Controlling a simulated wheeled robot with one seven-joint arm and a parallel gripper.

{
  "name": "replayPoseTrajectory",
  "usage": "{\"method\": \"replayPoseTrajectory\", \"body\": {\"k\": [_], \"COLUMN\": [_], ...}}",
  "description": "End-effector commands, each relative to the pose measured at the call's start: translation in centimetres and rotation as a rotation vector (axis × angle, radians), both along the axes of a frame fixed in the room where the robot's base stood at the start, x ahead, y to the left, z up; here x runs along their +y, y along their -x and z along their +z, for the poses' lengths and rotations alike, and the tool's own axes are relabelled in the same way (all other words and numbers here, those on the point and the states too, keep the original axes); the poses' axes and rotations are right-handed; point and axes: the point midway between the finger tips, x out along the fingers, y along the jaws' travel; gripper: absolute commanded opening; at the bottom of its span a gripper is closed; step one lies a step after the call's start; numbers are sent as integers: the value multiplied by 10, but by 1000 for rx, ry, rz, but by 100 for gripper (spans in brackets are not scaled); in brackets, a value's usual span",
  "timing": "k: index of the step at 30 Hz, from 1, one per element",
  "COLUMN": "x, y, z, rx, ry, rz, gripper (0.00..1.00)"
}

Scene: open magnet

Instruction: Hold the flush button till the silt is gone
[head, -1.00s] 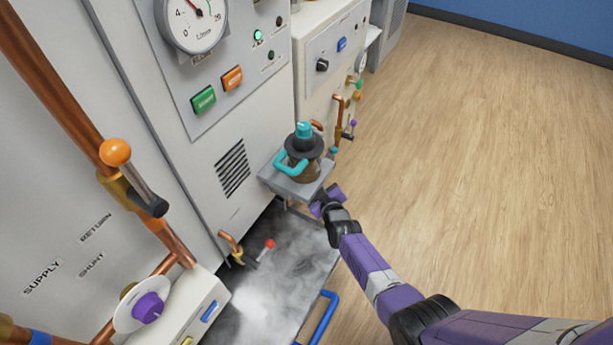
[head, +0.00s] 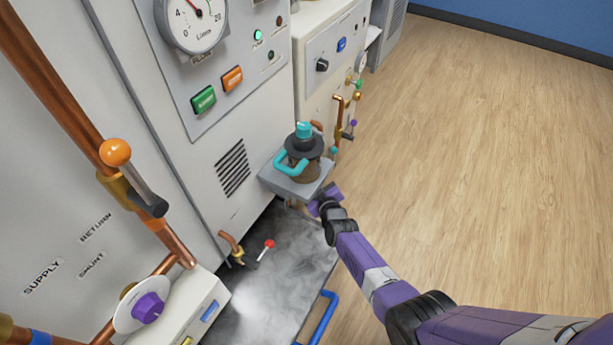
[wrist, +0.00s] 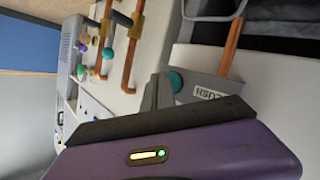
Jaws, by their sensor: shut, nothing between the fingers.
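The flush button (wrist: 177,80) is a teal round button beside a label plate (wrist: 210,94) that reads FLUSH, turned in the wrist view. My gripper (wrist: 160,92) is shut and empty, its grey fingertips right at the button; I cannot tell whether they press it. In the head view my purple hand (head: 327,200) is under the grey shelf (head: 290,186), and its fingertips are hidden. On the shelf stands a filter bowl (head: 304,172) with a black collar, teal cap and teal handle. Brown matter, seemingly silt, shows in the bowl.
A white cabinet with a flow gauge (head: 193,18), a green button (head: 203,99) and an orange button (head: 232,79) stands left. A red-tipped valve (head: 268,244) and copper pipes (head: 50,80) are near. The wooden floor (head: 480,170) at right is clear.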

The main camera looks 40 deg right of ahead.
Motion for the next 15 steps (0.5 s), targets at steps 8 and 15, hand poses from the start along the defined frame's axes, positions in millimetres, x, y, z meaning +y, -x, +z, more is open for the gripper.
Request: {"method": "replayPoseTrajectory", "body": {"k": [8,15], "x": [1,1], "y": [-2,-4], "z": [0,0], "rx": [0,-1], "ry": [0,0], "rz": [0,0], "gripper": [0,0]}}
